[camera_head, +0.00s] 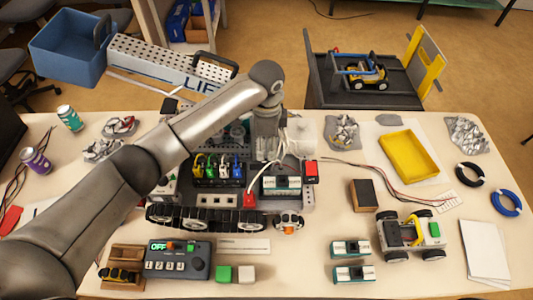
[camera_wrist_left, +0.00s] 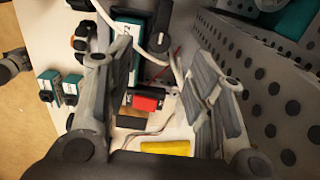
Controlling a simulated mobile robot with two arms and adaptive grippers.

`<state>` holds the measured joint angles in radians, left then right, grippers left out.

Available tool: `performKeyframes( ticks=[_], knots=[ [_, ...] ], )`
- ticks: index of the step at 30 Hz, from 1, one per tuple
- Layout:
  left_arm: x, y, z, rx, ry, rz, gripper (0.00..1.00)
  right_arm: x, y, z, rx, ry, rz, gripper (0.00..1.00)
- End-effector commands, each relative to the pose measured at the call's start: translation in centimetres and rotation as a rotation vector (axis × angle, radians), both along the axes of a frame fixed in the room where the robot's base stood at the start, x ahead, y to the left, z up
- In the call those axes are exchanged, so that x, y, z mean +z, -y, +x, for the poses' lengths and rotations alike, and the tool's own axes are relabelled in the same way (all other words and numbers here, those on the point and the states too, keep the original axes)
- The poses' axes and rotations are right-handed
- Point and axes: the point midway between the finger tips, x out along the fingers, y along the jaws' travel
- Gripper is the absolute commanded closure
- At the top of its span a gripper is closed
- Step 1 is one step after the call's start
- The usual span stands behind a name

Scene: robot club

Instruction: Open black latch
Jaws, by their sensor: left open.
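A tracked robot chassis (camera_head: 215,218) stands on the table, with a white and teal battery block (camera_head: 270,187) at its right end. A black piece (camera_head: 282,181), which looks like the latch, lies across the block. In the left wrist view a black round piece with a grey bar (camera_wrist_left: 158,40) sits beside the teal block (camera_wrist_left: 124,48); it seems to be the same latch. My left gripper (camera_head: 267,152) points down just behind the block. Its fingers (camera_wrist_left: 150,65) are open and apart, with nothing held between them. My right gripper is not in view.
A red block (camera_head: 311,169) is at the chassis's right end, and a white cable (camera_head: 262,168) loops near my fingers. A control box (camera_head: 178,262) is in front. A small wheeled robot (camera_head: 410,235) and a yellow tray (camera_head: 408,155) are right. A perforated wall (camera_wrist_left: 265,85) is close to my right-hand finger.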

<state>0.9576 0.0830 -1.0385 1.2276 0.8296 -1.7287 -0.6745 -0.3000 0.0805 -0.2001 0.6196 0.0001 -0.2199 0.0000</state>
Motion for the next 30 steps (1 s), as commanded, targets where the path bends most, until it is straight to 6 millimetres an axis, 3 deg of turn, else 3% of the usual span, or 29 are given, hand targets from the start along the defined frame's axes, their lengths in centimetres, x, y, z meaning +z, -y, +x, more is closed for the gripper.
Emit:
performKeyframes(
  ticks=[3,9,30],
  knots=[
    [2.1,0.0,0.0,-0.002,0.002,-0.001,0.51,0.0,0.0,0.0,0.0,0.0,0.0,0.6],
    [3.9,0.0,0.0,0.0,0.0,0.0,0.51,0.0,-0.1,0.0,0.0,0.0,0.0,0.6],
    [4.1,0.0,0.0,0.0,-0.001,0.0,0.51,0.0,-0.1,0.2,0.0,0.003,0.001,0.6]
  ],
)
